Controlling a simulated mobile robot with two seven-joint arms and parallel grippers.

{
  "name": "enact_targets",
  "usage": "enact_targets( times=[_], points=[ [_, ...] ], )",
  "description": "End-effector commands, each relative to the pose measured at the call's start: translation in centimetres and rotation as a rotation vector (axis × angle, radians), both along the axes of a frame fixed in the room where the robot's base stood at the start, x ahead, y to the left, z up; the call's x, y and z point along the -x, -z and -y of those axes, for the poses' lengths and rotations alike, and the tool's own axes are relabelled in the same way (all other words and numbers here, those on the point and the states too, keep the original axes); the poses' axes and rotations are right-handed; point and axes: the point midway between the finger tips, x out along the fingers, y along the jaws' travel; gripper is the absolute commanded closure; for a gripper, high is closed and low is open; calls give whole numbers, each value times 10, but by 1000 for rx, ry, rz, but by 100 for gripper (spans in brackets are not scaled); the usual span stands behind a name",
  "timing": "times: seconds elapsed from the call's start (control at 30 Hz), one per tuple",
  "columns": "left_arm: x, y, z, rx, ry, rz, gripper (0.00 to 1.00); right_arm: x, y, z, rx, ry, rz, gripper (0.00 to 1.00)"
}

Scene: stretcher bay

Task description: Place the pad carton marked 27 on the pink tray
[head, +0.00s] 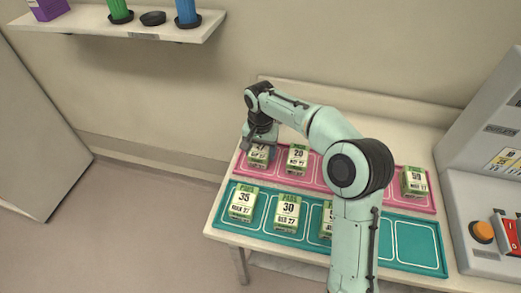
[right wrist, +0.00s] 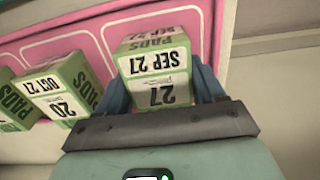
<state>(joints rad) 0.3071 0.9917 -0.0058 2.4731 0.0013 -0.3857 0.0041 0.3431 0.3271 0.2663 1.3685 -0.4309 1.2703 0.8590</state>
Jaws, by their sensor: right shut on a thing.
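The pad carton marked 27 (head: 258,154) is green and white and upright at the left end compartment of the pink tray (head: 323,184). My right gripper (head: 259,141) is shut on it from above. In the right wrist view the carton (right wrist: 155,65) sits between the two dark blue fingers of the gripper (right wrist: 160,92), with its 27 and SEP 27 label showing. I cannot tell whether its base touches the tray. The pink tray also shows in the right wrist view (right wrist: 100,38). My left gripper is not in view.
A carton marked 20 (head: 297,159) stands in the neighbouring compartment, and another carton (head: 414,182) at the pink tray's right end. The teal tray (head: 417,262) in front holds cartons marked 35 (head: 241,204) and 30 (head: 287,214), and one partly hidden by my arm. A machine (head: 487,200) stands at right.

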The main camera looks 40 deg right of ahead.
Motion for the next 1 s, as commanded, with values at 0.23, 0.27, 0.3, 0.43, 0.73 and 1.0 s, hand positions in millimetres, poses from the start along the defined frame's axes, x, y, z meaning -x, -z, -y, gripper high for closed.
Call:
enact_targets(
  times=[0.23,0.27,0.3,0.43,0.73,1.0],
  points=[
    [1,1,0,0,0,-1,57,0,3,0,-1,0,-1,6],
    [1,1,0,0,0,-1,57,0,3,0,-1,0,-1,6],
    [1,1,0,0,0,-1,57,0,3,0,-1,0,-1,6],
    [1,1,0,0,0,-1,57,0,2,0,-1,0,-1,6],
    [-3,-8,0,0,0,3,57,-1,-37,0,0,-1,5,6],
    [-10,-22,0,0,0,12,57,-1,-95,0,0,0,4,6]
  ],
)
